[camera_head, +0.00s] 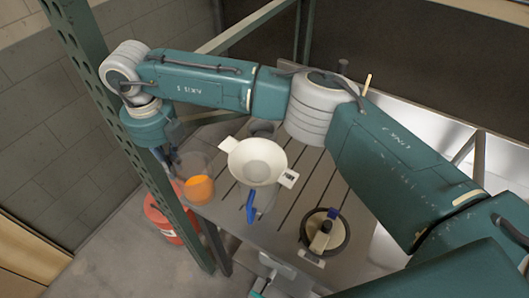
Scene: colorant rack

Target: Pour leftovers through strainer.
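A wide white strainer (257,158) with pale side tabs sits in the middle of the table, over the mouth of a clear pitcher (265,200) with a blue handle (251,207). A second clear container (193,163) with orange liquid (199,189) is to its left, at the table's left edge. My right arm reaches across from the right, and its gripper (173,157) is at this container's left side. It appears shut on the container's handle, though the fingers are small and partly hidden. No liquid stream shows.
A round black vessel (341,240) with a pale and blue piece stands on the slatted table (286,218) at right. A dark cup (262,128) is behind the strainer. A green perforated post (120,140) stands close at left, with a red bucket (158,213) on the floor.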

